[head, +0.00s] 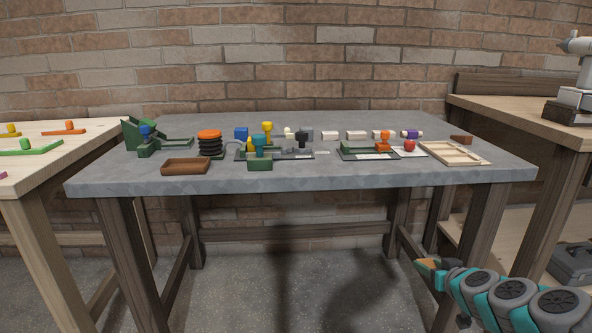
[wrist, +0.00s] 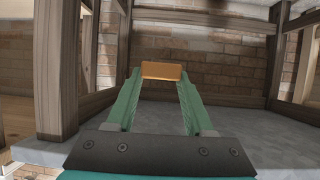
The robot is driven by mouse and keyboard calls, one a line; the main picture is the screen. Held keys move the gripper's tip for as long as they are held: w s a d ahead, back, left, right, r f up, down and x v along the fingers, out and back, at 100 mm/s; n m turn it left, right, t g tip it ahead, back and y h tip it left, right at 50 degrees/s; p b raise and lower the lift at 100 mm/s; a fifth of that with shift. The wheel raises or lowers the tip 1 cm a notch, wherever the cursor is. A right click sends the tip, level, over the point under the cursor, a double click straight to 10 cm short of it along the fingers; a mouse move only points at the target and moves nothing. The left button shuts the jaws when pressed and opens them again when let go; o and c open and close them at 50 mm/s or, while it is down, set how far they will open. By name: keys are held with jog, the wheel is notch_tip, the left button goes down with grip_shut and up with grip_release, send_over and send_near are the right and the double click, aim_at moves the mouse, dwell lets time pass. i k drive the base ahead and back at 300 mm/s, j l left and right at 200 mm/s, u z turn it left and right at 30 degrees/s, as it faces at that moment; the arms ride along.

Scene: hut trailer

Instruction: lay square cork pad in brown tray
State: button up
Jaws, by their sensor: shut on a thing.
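The square cork pad (wrist: 163,71) is an orange-brown piece seen edge-on between the green fingertips of my gripper (wrist: 160,78) in the wrist view. My gripper is shut on it. In the head view my gripper (head: 436,265) is low at the lower right, in front of and below the tabletop, with a small orange-brown bit of the pad (head: 427,262) at its tip. The brown tray (head: 186,172) is a shallow wooden tray near the front left of the grey table, far to the left of my gripper. It looks empty.
The grey table (head: 330,181) has several coloured fixtures across its middle. A black stack with an orange top (head: 210,146) stands behind the tray, and a green block (head: 260,164) to its right. A light wooden frame (head: 478,161) lies at right. The front edge strip is mostly clear.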

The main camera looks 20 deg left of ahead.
aim_at(186, 168)
jog(key=k+j, duration=0.1)
jog(key=j, duration=0.35)
jog(key=k+j, duration=0.1)
jog(key=j, duration=0.35)
jog(key=k+j, duration=0.15)
jog(key=j, duration=0.3)
jog(key=k+j, duration=0.1)
jog(key=j, duration=0.35)
jog(key=k+j, duration=0.1)
jog(key=j, duration=0.35)
